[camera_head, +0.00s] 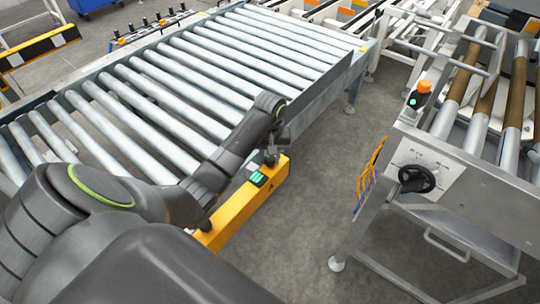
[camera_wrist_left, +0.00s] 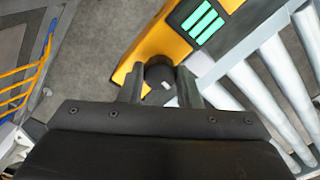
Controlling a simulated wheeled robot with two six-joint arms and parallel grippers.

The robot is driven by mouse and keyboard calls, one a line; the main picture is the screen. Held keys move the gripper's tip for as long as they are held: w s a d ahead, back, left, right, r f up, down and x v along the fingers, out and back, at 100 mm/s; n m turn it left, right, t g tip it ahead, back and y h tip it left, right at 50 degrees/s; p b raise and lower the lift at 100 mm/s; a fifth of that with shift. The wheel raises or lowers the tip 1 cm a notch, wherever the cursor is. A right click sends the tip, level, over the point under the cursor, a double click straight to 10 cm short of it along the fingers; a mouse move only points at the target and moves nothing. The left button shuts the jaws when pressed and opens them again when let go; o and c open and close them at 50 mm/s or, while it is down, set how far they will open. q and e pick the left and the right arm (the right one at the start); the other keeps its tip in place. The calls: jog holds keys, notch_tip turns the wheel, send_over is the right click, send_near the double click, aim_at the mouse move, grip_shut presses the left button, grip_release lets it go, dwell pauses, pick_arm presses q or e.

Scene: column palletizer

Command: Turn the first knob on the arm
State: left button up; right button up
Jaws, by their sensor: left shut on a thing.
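The yellow arm (camera_head: 233,211) extends along the side of the roller conveyor and has a panel with green lit bars (camera_head: 258,178). In the left wrist view the yellow arm (camera_wrist_left: 162,45) fills the upper middle, with the green bars (camera_wrist_left: 202,24) beside the gripper. A dark round knob (camera_wrist_left: 158,73) on the arm sits between the fingers of my left gripper (camera_wrist_left: 161,86), which is shut on it. In the head view my left gripper (camera_head: 271,153) is at the far end of the arm and mostly hides this knob. My right gripper is not in view.
A roller conveyor (camera_head: 352,77) lies behind the yellow arm. At the right stands a metal frame with a black handwheel (camera_head: 416,179) and an orange-topped button box (camera_head: 419,94). Orange and blue cables (camera_head: 369,174) hang on its side. Grey floor (camera_head: 318,165) is clear between them.

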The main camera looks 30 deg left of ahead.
pick_arm(q)
jog(key=shift+r+m+p, duration=0.2)
jog(key=shift+m+p, duration=0.3)
jog(key=shift+p, duration=0.45)
jog(key=m+p, duration=0.4)
jog(key=shift+r+p, duration=0.1)
jog(key=shift+p, duration=0.3)
jog(key=m+p, duration=0.2)
jog(key=shift+m, duration=0.4)
jog(key=shift+f+m+p, duration=0.2)
jog(key=shift+m+p, duration=0.75)
jog(key=shift+m, duration=0.55)
jog(key=shift+w, duration=0.1)
jog(key=o, duration=1)
jog(key=shift+c, duration=0.2)
